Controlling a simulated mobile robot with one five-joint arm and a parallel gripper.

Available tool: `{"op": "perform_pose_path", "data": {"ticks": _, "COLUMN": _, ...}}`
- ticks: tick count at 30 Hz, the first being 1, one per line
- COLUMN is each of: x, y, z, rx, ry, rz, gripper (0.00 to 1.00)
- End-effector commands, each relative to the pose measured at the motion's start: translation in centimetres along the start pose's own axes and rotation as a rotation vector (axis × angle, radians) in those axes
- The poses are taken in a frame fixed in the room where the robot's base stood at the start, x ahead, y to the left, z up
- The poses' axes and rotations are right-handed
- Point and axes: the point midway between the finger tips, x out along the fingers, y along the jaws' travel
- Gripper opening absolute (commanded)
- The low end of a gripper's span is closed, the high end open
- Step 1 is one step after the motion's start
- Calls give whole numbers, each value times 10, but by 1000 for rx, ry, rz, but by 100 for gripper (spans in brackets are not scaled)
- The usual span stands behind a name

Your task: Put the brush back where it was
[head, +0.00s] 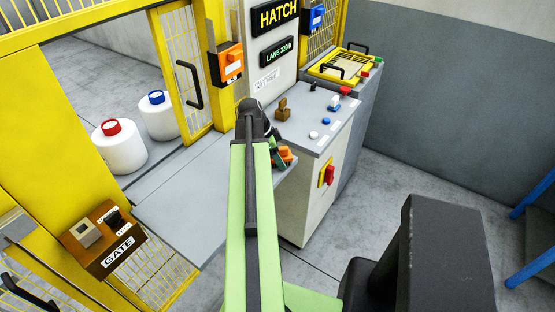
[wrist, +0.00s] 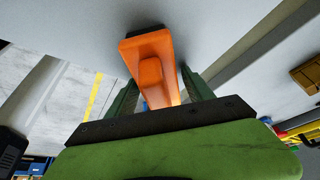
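In the wrist view an orange block-like piece with a dark far end, which looks like the brush (wrist: 150,68), lies between the two dark green fingers of my gripper (wrist: 160,85). The fingers are close on both sides of it, and it appears held. Its lower part is hidden behind my gripper's body. In the head view the orange brush (head: 287,155) shows beside the fingers of my gripper (head: 276,150), over the right end of the grey shelf (head: 190,205). The arm hides part of this area.
A grey-topped cabinet (head: 338,127) with buttons, a brown block (head: 283,110) and a red switch (head: 327,175) stands to the right. A GATE box (head: 103,240) is at left. The shelf's left part is clear.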

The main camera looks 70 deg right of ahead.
Motion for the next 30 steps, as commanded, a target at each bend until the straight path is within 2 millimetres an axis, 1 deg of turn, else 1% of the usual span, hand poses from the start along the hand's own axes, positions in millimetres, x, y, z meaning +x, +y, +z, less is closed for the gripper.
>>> {"op": "perform_pose_path", "data": {"ticks": 7, "x": 0, "y": 2, "z": -1, "rx": 1, "ry": -1, "rz": 4, "gripper": 67}}
{"op": "perform_pose_path", "data": {"ticks": 11, "x": -9, "y": 1, "z": -3, "rx": 0, "ry": -1, "rz": 4, "gripper": 67}}
{"op": "perform_pose_path", "data": {"ticks": 14, "x": -24, "y": 1, "z": -4, "rx": 1, "ry": -1, "rz": 4, "gripper": 67}}
{"op": "perform_pose_path", "data": {"ticks": 17, "x": -45, "y": 1, "z": -6, "rx": 0, "ry": -1, "rz": 4, "gripper": 67}}
{"op": "perform_pose_path", "data": {"ticks": 24, "x": -102, "y": 1, "z": -6, "rx": 0, "ry": -1, "rz": 3, "gripper": 67}}
{"op": "perform_pose_path", "data": {"ticks": 27, "x": -118, "y": 1, "z": -5, "rx": 0, "ry": -1, "rz": 3, "gripper": 67}}
{"op": "perform_pose_path", "data": {"ticks": 30, "x": -124, "y": 1, "z": -4, "rx": 2, "ry": 0, "rz": 3, "gripper": 67}}
